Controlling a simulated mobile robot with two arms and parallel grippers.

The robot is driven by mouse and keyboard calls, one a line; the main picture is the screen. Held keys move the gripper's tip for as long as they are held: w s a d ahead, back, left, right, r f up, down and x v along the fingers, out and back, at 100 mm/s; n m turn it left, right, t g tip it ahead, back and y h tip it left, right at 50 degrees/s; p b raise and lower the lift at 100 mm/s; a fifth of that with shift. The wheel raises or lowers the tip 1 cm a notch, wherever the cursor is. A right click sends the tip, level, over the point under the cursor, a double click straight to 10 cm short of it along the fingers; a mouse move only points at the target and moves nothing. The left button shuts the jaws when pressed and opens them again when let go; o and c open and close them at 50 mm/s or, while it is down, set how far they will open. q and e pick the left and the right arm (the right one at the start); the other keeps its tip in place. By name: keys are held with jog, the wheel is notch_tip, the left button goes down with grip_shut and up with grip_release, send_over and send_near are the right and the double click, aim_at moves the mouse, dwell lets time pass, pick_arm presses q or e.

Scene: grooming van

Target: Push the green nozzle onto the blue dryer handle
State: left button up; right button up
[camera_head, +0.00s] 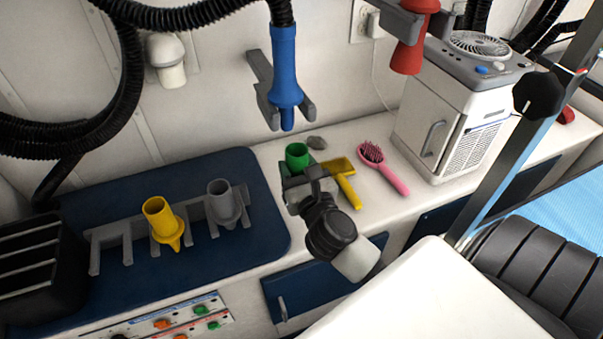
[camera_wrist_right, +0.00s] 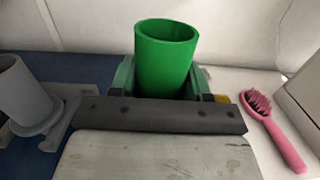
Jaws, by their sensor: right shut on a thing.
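The green nozzle (camera_head: 297,157) is an open-topped cylinder, held upright in my right gripper (camera_head: 304,177), which is shut on it. In the right wrist view the green nozzle (camera_wrist_right: 166,60) stands between the fingers, its lower part hidden by the gripper. The blue dryer handle (camera_head: 285,65) hangs from a black hose in a grey wall bracket, its narrow tip pointing down. The nozzle is below the handle's tip and apart from it. My left gripper is not in view.
A grey rack (camera_head: 110,236) on the blue mat (camera_head: 245,175) holds a yellow nozzle (camera_head: 160,220) and a grey nozzle (camera_head: 222,203). A yellow-handled tool (camera_head: 346,185) and a pink brush (camera_head: 384,170) lie right of my gripper. A white fan unit (camera_head: 455,110) stands farther right.

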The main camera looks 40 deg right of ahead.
jog(key=shift+x, duration=0.8)
jog(key=shift+p+x, duration=0.5)
jog(key=shift+x, duration=0.45)
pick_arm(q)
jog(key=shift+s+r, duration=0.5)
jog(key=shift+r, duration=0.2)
pick_arm(e)
jog(key=shift+x, duration=1)
jog(key=shift+f, duration=0.15)
pick_arm(q)
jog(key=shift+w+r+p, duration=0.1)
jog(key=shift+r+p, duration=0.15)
jog(key=shift+p, duration=0.2)
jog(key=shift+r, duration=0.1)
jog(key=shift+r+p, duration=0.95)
jog(key=shift+p, duration=0.15)
pick_arm(e)
jog(key=shift+r, duration=0.95)
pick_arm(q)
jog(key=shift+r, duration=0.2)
pick_arm(e)
jog(key=shift+r, duration=0.15)
pick_arm(q)
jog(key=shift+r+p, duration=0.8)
jog(key=shift+p, duration=0.15)
pick_arm(e)
jog(key=shift+r, duration=0.65)
